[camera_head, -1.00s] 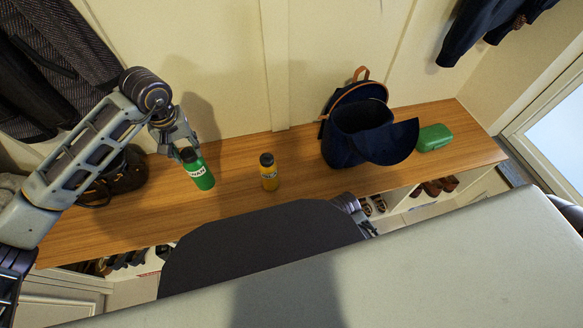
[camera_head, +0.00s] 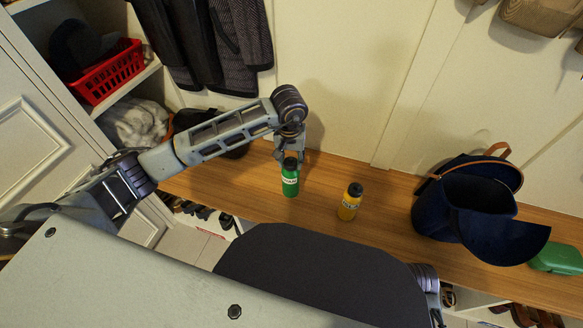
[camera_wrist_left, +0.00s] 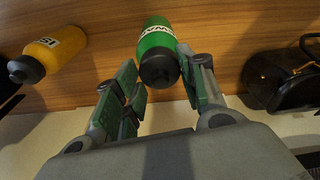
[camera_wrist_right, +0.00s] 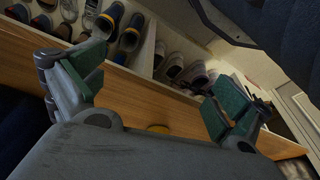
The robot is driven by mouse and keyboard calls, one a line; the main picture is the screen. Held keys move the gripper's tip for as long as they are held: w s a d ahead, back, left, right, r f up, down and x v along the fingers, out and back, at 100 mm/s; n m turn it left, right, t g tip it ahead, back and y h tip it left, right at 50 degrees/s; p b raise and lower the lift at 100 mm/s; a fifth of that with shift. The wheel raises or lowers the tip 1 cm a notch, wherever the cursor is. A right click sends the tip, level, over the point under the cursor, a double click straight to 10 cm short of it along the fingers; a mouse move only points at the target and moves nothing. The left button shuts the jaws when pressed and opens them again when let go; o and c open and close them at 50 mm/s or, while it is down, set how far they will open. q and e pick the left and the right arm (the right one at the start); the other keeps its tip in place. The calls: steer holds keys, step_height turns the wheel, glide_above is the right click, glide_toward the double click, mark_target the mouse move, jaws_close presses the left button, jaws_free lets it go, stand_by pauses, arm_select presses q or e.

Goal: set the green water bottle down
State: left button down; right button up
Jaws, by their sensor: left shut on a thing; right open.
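The green water bottle (camera_head: 290,182) with a dark cap and white label is upright at the wooden bench (camera_head: 395,222). I cannot tell whether its base touches the wood. My left gripper (camera_head: 290,155) comes down from above and is shut on it near the cap. In the left wrist view the bottle (camera_wrist_left: 158,42) shows between the fingertips (camera_wrist_left: 162,78), cap towards me. My right gripper (camera_wrist_right: 150,100) is open and empty in the right wrist view, by the bench's front edge; the head view does not show its fingers.
A yellow bottle (camera_head: 349,203) stands to the right of the green one. Farther right are a dark blue backpack (camera_head: 465,205) and a green case (camera_head: 556,258). A dark bag (camera_wrist_left: 283,78) sits on the other side. Shoes (camera_wrist_right: 120,30) fill cubbies below. Bench between the bottles is bare.

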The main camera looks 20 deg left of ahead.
mark_target(291, 176)
arm_select(q)
steer(key=shift+f, duration=0.3)
arm_select(e)
steer(key=shift+r, duration=0.25)
steer(key=shift+f, duration=0.15)
arm_select(q)
steer(key=shift+f, duration=0.45)
steer(key=shift+f+b, duration=0.3)
steer(key=shift+f, duration=1.15)
arm_select(e)
steer(key=shift+s+a+r, duration=0.1)
steer(key=shift+a+r, duration=0.05)
steer(key=shift+r, duration=0.55)
steer(key=shift+s+f, duration=0.1)
steer(key=shift+f, duration=0.2)
